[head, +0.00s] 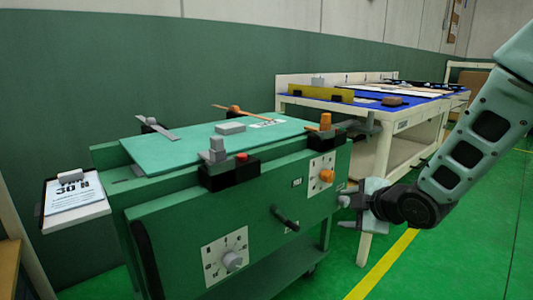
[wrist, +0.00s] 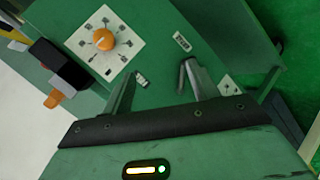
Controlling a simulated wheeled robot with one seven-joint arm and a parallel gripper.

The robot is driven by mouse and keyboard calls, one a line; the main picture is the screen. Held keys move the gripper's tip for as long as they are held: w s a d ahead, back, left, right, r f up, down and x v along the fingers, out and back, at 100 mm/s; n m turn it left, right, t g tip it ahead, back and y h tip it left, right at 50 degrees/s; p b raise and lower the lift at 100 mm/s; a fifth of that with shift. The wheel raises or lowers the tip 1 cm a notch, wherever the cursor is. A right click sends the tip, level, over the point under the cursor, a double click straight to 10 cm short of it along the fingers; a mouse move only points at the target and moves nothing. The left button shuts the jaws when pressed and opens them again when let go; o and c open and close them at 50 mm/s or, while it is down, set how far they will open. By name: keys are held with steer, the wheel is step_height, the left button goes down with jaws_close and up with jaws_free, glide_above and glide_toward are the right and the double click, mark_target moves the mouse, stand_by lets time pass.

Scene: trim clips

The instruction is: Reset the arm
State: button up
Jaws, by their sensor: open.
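My gripper (head: 347,207) is at the right end of the green machine bench (head: 170,215) in the head view, with my grey-green arm coming in from the upper right. In the wrist view my gripper (wrist: 155,82) shows two grey fingers spread apart with nothing between them. The bench's green front panel lies beyond the fingers. An orange knob (wrist: 104,39) on a white dial plate sits up and left of the fingers. In the head view this orange knob (head: 326,175) is just left of and above my gripper. Whether the fingers touch the panel I cannot tell.
A grey knob (head: 232,260) and a dark handle (head: 285,218) stick out from the bench front. Clamps and a grey block (head: 230,128) are on its top. A blue-topped table (head: 400,112) stands behind. Green floor (head: 460,225) at the right is clear.

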steer(key=s+a+r+m+g+h, duration=0.1)
steer(key=s+a+m+g, duration=0.15)
steer(key=s, duration=0.85)
steer(key=s+a+m+g+h+p, duration=0.15)
steer(key=s+m+g, duration=0.25)
steer(key=s, duration=0.8)
steer(key=s+a+r+m+g+h, duration=0.15)
steer(key=s+m+g, duration=0.25)
steer(key=s, duration=0.7)
step_height(320, 180, up, 37)
steer(key=p, duration=3.7)
steer(key=shift+w, duration=0.45)
